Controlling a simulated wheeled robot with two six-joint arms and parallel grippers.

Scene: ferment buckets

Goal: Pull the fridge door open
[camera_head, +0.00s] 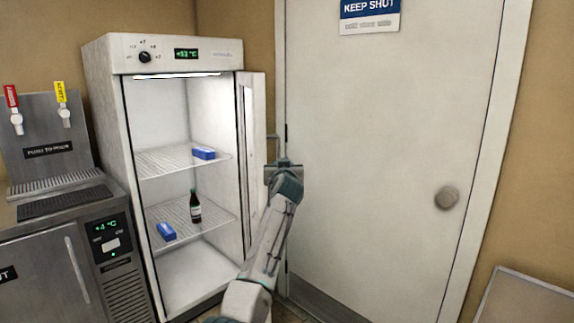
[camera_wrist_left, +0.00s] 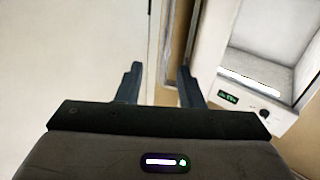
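The tall white fridge (camera_head: 185,52) stands at the left with its lit interior showing. Its door (camera_head: 252,125) is swung open to the right, seen nearly edge-on. My left gripper (camera_head: 280,168) is beside the outer side of this door. In the left wrist view its two fingers (camera_wrist_left: 159,84) are spread apart, with no object clearly held between them. The fridge's front panel (camera_wrist_left: 243,100) shows to the right of the fingers there. A grey bracket-like part shows just above the gripper in the head view; I cannot tell whether the gripper touches it. My right gripper is not in view.
A closed white room door (camera_head: 380,150) is close to the right. A tap unit (camera_head: 50,140) and a low cabinet (camera_head: 45,270) stand at the left.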

